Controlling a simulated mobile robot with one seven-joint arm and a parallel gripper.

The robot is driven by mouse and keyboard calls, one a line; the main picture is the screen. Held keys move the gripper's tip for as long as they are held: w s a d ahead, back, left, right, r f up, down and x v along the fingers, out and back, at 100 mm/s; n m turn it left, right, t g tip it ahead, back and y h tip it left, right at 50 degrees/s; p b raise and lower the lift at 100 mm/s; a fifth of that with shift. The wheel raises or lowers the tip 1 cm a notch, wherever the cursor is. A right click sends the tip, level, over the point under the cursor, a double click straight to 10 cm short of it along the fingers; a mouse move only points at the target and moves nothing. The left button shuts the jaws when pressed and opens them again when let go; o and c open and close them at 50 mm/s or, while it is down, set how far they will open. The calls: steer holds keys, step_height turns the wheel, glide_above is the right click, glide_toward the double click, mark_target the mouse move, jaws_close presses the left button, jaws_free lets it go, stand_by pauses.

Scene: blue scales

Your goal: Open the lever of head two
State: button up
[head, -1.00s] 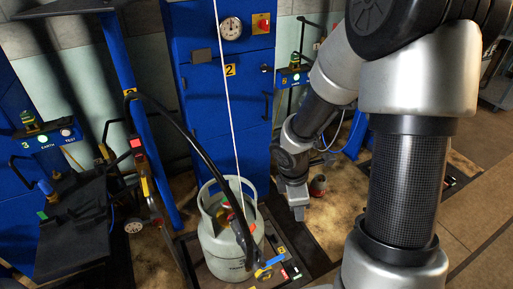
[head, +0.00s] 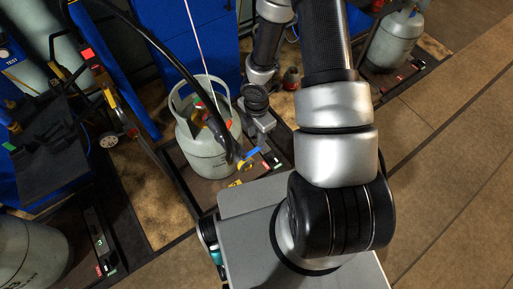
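The black hose (head: 160,47) comes down to a dark filling head (head: 234,150) at the front right of a grey gas cylinder (head: 203,150). A blue lever (head: 251,154) shows beside the head, with a yellow part below it. Whether the head touches the cylinder is unclear. My gripper (head: 265,138) is just right of the cylinder, above and close to the blue lever, and appears apart from it. Its fingers are small and dark, so I cannot tell whether they are open or shut.
The cylinder stands on a dark scale platform (head: 197,184) with coloured buttons at its front right. Another grey cylinder (head: 391,42) stands at the upper right and one (head: 28,250) at the lower left. A blue cabinet (head: 203,40) stands behind. Brown floor (head: 450,130) is clear at right.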

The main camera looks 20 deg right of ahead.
mark_target(257, 148)
step_height(257, 148, down, 7)
steer(key=b, duration=0.3)
steer(key=shift+r, duration=0.1)
jaws_close()
